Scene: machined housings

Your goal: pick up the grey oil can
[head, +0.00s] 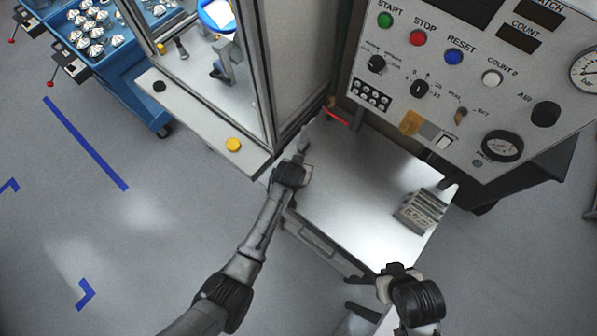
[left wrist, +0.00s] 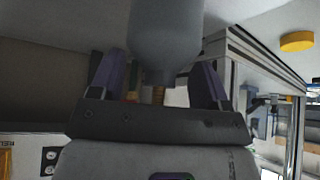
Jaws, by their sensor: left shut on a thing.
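The grey oil can (left wrist: 165,38) fills the upper middle of the left wrist view as a smooth grey body that narrows toward the gripper. My left gripper (left wrist: 157,78) is shut on it, with one dark finger on each side. In the head view my left gripper (head: 298,162) is over the left part of the white worktop, and a small grey part of the can (head: 303,145) shows just beyond it. My right gripper (head: 395,272) is near the worktop's front edge; its fingers are too unclear to read.
A ribbed grey metal block (head: 421,209) stands on the white worktop (head: 365,190) at the right. A control panel (head: 470,90) rises behind. A framed enclosure with a yellow button (head: 233,145) is at the left. A small red item (head: 337,118) lies at the back. The worktop's middle is clear.

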